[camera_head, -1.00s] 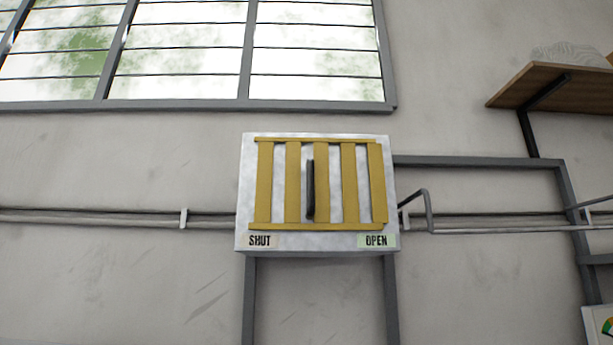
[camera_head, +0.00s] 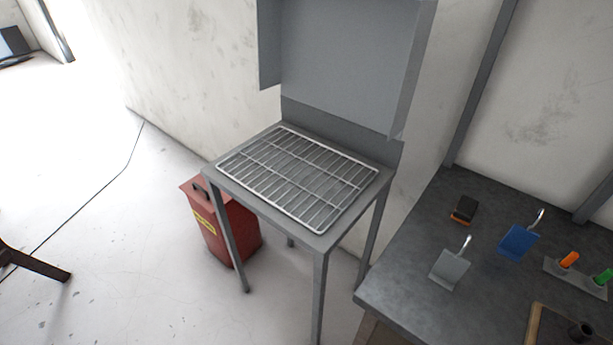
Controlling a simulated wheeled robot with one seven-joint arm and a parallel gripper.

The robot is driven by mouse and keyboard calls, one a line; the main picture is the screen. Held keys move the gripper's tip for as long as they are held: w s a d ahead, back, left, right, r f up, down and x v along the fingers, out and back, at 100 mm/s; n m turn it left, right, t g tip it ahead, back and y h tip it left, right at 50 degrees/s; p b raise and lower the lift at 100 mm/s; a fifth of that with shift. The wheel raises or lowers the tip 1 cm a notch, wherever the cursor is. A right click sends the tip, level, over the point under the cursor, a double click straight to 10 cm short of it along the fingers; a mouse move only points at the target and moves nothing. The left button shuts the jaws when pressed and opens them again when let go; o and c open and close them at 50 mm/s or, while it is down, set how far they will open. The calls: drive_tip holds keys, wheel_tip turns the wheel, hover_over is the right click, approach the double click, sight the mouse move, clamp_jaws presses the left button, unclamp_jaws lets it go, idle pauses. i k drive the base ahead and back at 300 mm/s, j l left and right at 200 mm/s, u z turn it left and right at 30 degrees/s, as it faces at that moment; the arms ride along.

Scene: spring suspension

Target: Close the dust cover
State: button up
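No part in view is marked as the dust cover. A large grey metal panel with side flanges (camera_head: 350,65) stands upright behind a grey metal stand (camera_head: 318,240). I cannot tell whether this panel is a cover or a fixed hood. A wire rack (camera_head: 297,178) lies on top of the stand. My gripper is not in view.
A red bin with a black handle (camera_head: 222,225) stands on the floor beside the stand. At the right, a dark workbench (camera_head: 400,275) holds a blue-faced tool (camera_head: 518,241), a grey one (camera_head: 450,270) and a black-and-orange block (camera_head: 464,210). Open pale floor (camera_head: 130,260) lies at the left.

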sight(360, 63)
drive_tip(key=i+j+z, duration=0.1)
drive_tip(key=j, duration=0.5)
drive_tip(key=i+j, duration=0.3)
drive_tip(key=j, duration=0.3)
drive_tip(key=i+j+z, duration=0.15)
drive_tip(key=j, duration=0.45)
drive_tip(key=i+j+z, duration=0.1)
drive_tip(key=j, duration=0.5)
drive_tip(key=i+j+z, duration=0.1)
drive_tip(key=j, duration=0.55)
drive_tip(key=i+j, duration=0.2)
drive_tip(key=j, duration=0.4)
drive_tip(key=i+j+z, duration=0.15)
drive_tip(key=j, duration=0.5)
